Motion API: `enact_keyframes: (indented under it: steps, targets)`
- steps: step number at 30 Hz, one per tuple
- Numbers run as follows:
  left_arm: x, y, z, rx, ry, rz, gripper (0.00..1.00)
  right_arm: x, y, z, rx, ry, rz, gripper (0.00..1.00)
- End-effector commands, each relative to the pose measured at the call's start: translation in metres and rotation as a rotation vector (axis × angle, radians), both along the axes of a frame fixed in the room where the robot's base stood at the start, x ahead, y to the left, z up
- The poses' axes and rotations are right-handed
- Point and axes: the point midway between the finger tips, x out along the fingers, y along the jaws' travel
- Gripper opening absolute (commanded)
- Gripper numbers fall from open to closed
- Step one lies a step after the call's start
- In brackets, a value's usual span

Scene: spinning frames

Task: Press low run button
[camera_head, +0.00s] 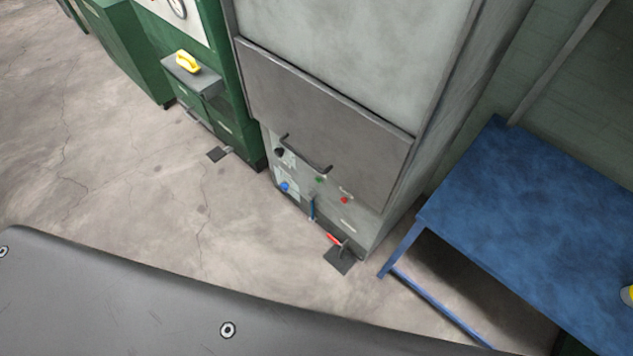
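A tall grey machine (350,60) stands at the centre. Its lower front panel carries a green button (319,179), a red button (345,200), a blue knob or button (284,187) and a dark knob (279,152). The labels beside them are too small to read, so I cannot tell which is the low run button. Neither of my grippers is in view.
A blue table (540,215) stands close on the right of the machine. Green machines stand on the left, one with a yellow-handled object (187,62) on its shelf. A foot pedal (341,257) lies at the grey machine's base. Bare concrete floor (150,215) is open in front.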

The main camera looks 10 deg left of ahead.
Motion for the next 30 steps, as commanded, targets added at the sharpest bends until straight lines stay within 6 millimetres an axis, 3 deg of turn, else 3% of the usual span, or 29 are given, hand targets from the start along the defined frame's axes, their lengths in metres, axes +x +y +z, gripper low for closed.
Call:
enact_keyframes:
  steps: [25, 30]
  targets:
    - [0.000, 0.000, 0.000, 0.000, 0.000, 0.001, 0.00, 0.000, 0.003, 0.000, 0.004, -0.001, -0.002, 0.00]
    - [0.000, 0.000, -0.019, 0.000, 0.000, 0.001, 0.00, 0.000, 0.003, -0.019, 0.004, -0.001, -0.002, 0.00]
